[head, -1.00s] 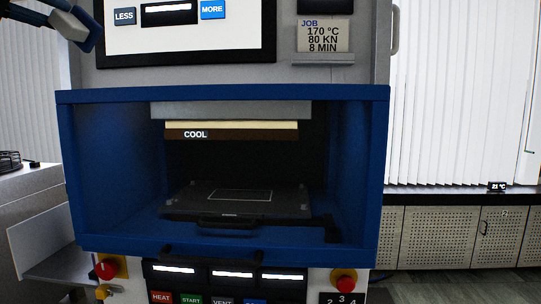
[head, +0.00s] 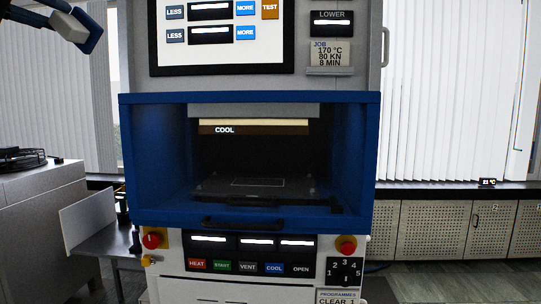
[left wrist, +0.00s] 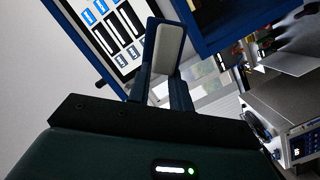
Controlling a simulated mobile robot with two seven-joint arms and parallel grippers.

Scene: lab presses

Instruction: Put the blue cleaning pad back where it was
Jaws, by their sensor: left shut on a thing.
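My left gripper (head: 74,28) is at the top left of the head view, to the left of the press screen. It is shut on the blue cleaning pad (head: 91,33), which is held tilted in the air. In the left wrist view the pad (left wrist: 169,50) shows a pale grey face and a blue side, upright between the fingers. The pad touches nothing but the gripper there, as far as I can see. My right gripper is in neither view.
The press has a blue-framed opening (head: 250,98) with a lower plate (head: 250,192) inside, and buttons below. A metal side shelf (head: 105,240) with an upright panel (head: 88,220) stands at left, beside a grey bench unit (head: 35,210). Perforated cabinets (head: 440,232) stand at right.

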